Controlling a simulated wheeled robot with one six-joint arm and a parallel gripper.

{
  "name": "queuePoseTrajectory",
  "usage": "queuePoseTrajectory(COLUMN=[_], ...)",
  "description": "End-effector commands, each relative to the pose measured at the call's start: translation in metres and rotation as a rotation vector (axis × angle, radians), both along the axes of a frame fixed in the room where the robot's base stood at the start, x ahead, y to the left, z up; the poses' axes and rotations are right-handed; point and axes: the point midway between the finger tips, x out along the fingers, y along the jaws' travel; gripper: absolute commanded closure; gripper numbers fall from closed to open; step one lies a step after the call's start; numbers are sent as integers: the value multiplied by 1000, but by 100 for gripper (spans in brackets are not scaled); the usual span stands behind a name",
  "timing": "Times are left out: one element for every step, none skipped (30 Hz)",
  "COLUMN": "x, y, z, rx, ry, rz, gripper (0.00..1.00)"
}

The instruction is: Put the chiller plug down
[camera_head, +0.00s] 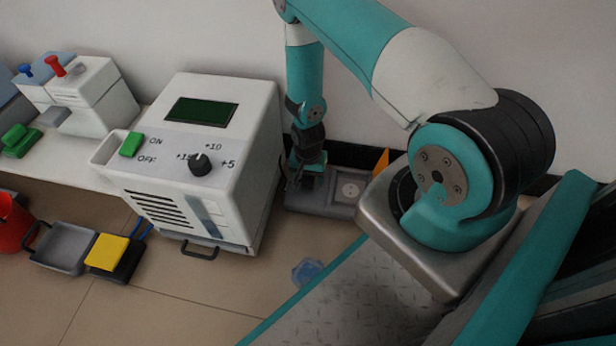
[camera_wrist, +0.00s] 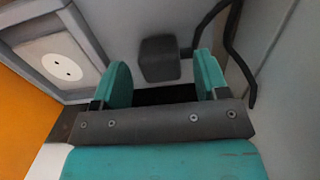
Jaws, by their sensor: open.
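The chiller plug seems to be the dark grey block (camera_wrist: 160,58) in the wrist view. It sits just beyond my gripper (camera_wrist: 164,76), between the lines of the two teal fingers, with gaps on both sides. My gripper is open, and neither finger visibly touches the block. In the head view my gripper (camera_head: 307,172) points down beside the white chiller (camera_head: 225,125), over a grey tray-like unit (camera_head: 318,206). The plug cannot be made out there. A white round socket (camera_wrist: 62,67) with two holes is at the left in the wrist view and looks empty.
A black cable or handle (camera_wrist: 232,62) curves close to the right finger. An orange piece (camera_head: 381,160) stands at the back right of the grey unit. Bins (camera_head: 65,247) and a yellow-topped box (camera_head: 107,252) stand on the floor at left. Some floor in front is clear.

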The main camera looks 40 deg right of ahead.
Motion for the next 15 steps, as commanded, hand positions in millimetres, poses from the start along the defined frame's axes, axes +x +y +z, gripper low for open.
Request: queuePoseTrajectory(x=[1, 1, 1, 1, 1, 1, 1, 0, 1, 1, 1, 1, 0, 0, 0], y=[0, 0, 0, 0, 0, 0, 0, 0, 0, 0, 0, 0, 0, 0, 0], z=[21, 28, 38, 46, 53, 62, 68, 74, 81, 86, 90, 95, 98, 101, 104], rx=[-1, -1, 0, 0, 0, -1, 0, 0, 0, -1, -1, 0, 0, 0, 0], ry=[-2, -2, -1, -1, -1, -2, -1, -1, -1, -2, -2, -1, -1, -1, -1], rz=[0, 0, 0, 0, 0, 0, 0, 0, 0, 0, 0, 0, 0, 0, 0], gripper=[32, 32, 32, 32, 32, 32, 32, 32, 32, 32, 32, 32, 32, 32, 32])
